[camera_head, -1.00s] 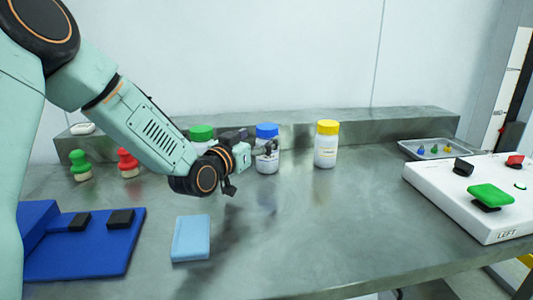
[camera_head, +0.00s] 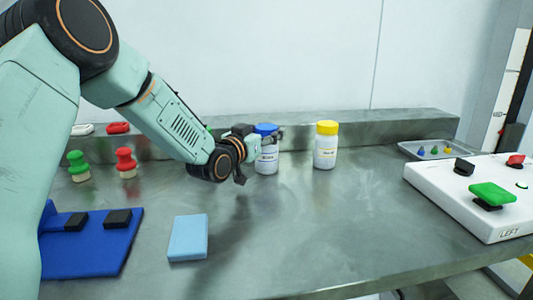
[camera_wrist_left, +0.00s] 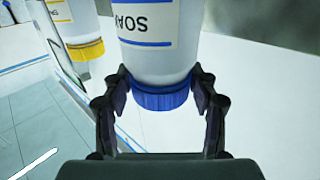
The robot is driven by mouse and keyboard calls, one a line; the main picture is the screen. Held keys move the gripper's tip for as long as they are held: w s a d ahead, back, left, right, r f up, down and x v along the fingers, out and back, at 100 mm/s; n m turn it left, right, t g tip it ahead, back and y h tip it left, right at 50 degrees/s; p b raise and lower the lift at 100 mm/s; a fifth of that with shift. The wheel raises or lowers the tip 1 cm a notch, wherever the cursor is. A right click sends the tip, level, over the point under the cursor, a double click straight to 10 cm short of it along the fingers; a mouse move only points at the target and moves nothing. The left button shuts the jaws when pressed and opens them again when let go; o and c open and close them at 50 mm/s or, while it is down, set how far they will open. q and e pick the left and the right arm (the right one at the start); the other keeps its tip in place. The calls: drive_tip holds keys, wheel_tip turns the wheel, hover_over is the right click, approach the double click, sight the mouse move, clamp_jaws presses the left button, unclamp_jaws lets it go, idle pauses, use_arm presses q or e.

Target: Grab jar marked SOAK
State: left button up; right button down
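The SOAK jar (camera_head: 267,165) is white with a blue lid and stands upright towards the back of the table. In the left wrist view the SOAK jar (camera_wrist_left: 150,58) appears inverted, with its label legible and its blue lid lowest in the picture. My left gripper (camera_head: 277,136) is at the jar's lid in the head view. In the left wrist view my left gripper (camera_wrist_left: 160,75) has its fingers spread, one on each side of the jar near the lid. Firm contact is not clear. My right gripper is not in view.
A yellow-lidded jar (camera_head: 325,152) stands to the right. My arm mostly hides a green-lidded one. Green (camera_head: 78,168) and red (camera_head: 126,165) knobbed pieces, a blue fixture (camera_head: 95,262) and a light-blue block (camera_head: 188,238) lie left. A white control box (camera_head: 430,197) and tray (camera_head: 408,152) are right.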

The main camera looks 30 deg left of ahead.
use_arm(q)
drive_tip(key=c, duration=1.1)
drive_tip(key=shift+o, duration=0.2)
